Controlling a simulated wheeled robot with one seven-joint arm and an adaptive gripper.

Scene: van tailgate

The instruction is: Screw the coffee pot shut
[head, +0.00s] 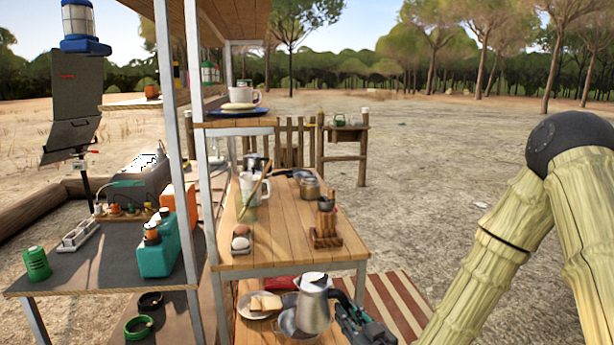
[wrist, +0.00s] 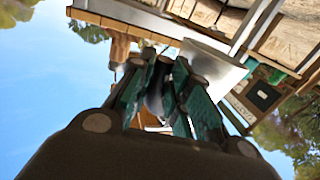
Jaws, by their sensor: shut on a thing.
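The grey metal coffee pot (head: 314,308) stands upright in the head view, low at the front over the lower shelf. Its lower end is near the picture's bottom edge, so I cannot tell how its parts are seated. My gripper (head: 345,308) is at the pot's right side, where its handle is. In the wrist view, the green-padded fingers (wrist: 158,88) are shut on a dark piece, apparently the coffee pot's handle (wrist: 156,95). A pale grey surface beside the fingers appears to be the pot's body (wrist: 212,65).
A plate with bread (head: 262,304) and a metal pan (head: 287,322) are left of the pot. The wooden table (head: 285,252) above holds eggs (head: 240,238), a wooden block (head: 326,238) and a small saucepan (head: 309,188). A striped mat (head: 400,298) lies to the right, with open ground beyond.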

